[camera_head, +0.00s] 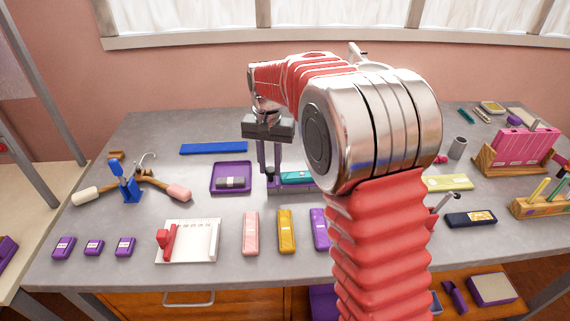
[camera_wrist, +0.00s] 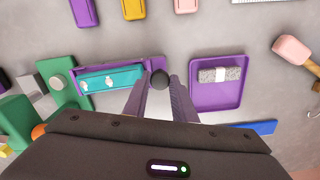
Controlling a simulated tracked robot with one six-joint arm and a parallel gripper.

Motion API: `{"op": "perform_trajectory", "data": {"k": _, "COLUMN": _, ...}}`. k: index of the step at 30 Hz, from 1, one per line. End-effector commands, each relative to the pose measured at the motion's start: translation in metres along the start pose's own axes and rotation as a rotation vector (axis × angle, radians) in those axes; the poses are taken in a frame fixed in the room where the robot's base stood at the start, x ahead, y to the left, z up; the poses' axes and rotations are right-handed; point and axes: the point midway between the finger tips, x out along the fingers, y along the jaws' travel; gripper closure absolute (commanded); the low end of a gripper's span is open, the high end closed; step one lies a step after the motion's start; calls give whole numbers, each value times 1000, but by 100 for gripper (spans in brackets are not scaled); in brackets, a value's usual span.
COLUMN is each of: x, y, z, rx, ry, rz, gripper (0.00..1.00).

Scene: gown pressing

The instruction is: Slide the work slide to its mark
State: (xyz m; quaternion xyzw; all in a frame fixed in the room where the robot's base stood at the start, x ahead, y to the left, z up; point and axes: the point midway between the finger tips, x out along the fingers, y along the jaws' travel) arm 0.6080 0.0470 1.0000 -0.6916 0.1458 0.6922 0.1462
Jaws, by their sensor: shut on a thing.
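The teal work slide (camera_head: 297,177) lies in a purple channel (camera_head: 292,189) at mid-table, partly hidden behind my arm in the head view. In the wrist view the teal slide (camera_wrist: 100,77) carries small white marks, and the purple channel (camera_wrist: 150,62) runs along it. A round black knob (camera_wrist: 160,80) stands at the channel's end near the purple tray. My gripper (camera_head: 269,172) points down there, and in the wrist view its two purple fingers (camera_wrist: 160,83) are shut on the knob. How the knob joins the slide is hidden.
Pink (camera_head: 251,233) and yellow (camera_head: 286,231) blocks lie in front. A blue bar (camera_head: 213,148) lies behind.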

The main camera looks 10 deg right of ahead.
Motion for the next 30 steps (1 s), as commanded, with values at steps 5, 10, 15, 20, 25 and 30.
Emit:
{"op": "perform_trajectory", "data": {"k": 5, "x": 0, "y": -14, "z": 2, "rx": 1, "ry": 3, "rz": -2, "gripper": 100}}
{"op": "perform_trajectory", "data": {"k": 10, "x": 0, "y": -15, "z": 3, "rx": 2, "ry": 2, "rz": -4, "gripper": 100}}
{"op": "perform_trajectory", "data": {"k": 15, "x": 0, "y": -16, "z": 4, "rx": 1, "ry": 1, "rz": -6, "gripper": 72}}
{"op": "perform_trajectory", "data": {"k": 20, "x": 0, "y": -15, "z": 4, "rx": 2, "ry": 0, "rz": -4, "gripper": 61}}
{"op": "perform_trajectory", "data": {"k": 25, "x": 0, "y": -13, "z": 3, "rx": 3, "ry": 0, "rz": -2, "gripper": 57}}
{"op": "perform_trajectory", "data": {"k": 30, "x": -1, "y": -12, "z": 3, "rx": 4, "ry": 1, "rz": -1, "gripper": 57}}
